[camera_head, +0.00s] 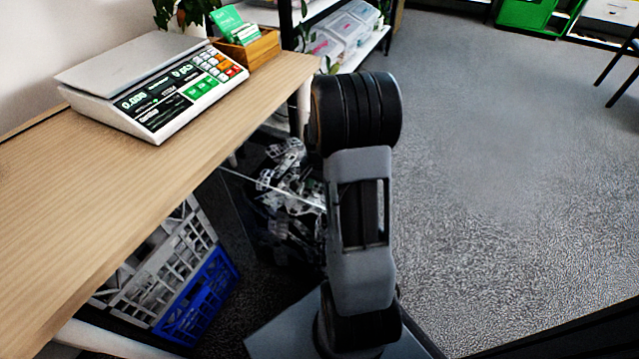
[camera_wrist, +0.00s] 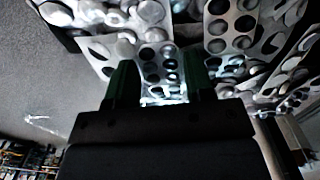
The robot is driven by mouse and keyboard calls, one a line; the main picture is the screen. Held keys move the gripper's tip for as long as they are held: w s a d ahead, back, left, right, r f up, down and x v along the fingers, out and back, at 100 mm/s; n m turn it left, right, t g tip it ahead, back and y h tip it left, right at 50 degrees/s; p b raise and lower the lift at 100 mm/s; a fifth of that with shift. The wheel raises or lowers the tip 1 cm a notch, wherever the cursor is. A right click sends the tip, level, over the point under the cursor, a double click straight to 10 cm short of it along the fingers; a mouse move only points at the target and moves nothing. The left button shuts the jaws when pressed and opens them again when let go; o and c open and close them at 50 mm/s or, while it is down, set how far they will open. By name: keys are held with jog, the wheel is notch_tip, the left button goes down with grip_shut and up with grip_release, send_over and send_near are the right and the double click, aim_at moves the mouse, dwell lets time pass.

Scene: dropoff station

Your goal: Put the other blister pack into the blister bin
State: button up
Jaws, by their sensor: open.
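Many silver blister packs with round and oval pockets fill the top of the wrist view, overlapping at various angles. My gripper (camera_wrist: 159,76) is open, its two dark green fingers pointing at them. One pack (camera_wrist: 159,57) shows in the gap between the fingers; I cannot tell whether it lies between them or just beyond. In the head view a heap of blister packs (camera_head: 283,181) lies low beside the table, in what looks like a dark bin (camera_head: 240,207), partly hidden by my arm. My gripper is hidden there.
A wooden table (camera_head: 146,190) holds a scale (camera_head: 155,83) and a wooden box of cards (camera_head: 252,47). A grey crate (camera_head: 158,262) and a blue crate (camera_head: 203,298) stand under it. A shelf with clear boxes (camera_head: 342,35) stands behind. Open carpet lies to the right.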

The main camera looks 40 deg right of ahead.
aim_at(319, 188)
notch_tip(319, 188, up, 12)
jog(key=p, duration=0.4)
jog(key=s+a+r+n+t, duration=0.1)
jog(key=s+a+r+n, duration=0.2)
jog(key=a, duration=0.6)
jog(key=s+a+r+n+t, duration=0.1)
jog(key=s+a+r+n, duration=0.3)
jog(key=s+a+n, duration=0.4)
jog(key=shift+a+n+t, duration=0.4)
jog(key=shift+n, duration=0.3)
